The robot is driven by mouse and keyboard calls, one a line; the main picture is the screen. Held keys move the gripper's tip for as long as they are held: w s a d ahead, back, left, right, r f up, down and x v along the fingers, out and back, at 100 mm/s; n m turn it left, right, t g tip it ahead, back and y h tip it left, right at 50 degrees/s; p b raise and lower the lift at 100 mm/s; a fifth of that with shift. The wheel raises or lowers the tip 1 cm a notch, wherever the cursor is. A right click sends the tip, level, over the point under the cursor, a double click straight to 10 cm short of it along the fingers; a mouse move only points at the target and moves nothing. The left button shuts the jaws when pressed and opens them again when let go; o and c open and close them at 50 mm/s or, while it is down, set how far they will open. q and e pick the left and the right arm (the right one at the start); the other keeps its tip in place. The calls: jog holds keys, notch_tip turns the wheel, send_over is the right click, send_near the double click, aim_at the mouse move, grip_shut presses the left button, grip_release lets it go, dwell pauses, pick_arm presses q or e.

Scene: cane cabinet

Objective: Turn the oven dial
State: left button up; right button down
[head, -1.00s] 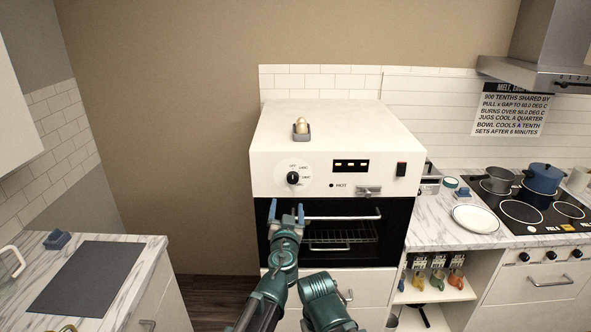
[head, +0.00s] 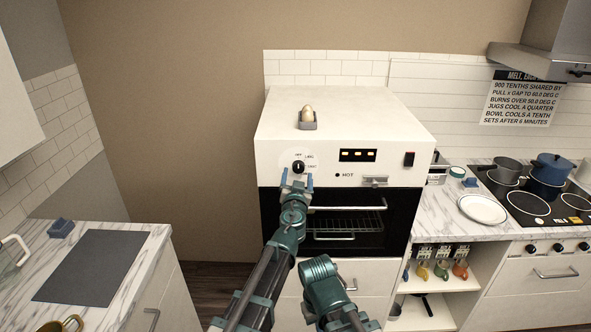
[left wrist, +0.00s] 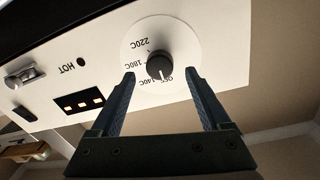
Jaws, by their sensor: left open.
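The oven dial (head: 298,167) is a small black knob on a round white plate at the left of the oven's front panel. In the left wrist view the dial (left wrist: 159,66) shows its labels upside down, and its pale mark points toward the lowest label, near the fingers. My left gripper (head: 297,178) is open at the dial, one blue finger on each side. In the left wrist view the open fingertips (left wrist: 159,77) flank the knob, with a gap on both sides. I cannot tell how deep they reach. My right gripper does not show.
A dark glass door (head: 275,215) with a bar handle lies below. An egg in a grey holder (head: 307,125) stands on top. Counters flank the oven.

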aim_at(298, 169)
pick_arm(q)
jog(key=w, duration=0.3)
jog(key=shift+w, duration=0.35)
grip_shut()
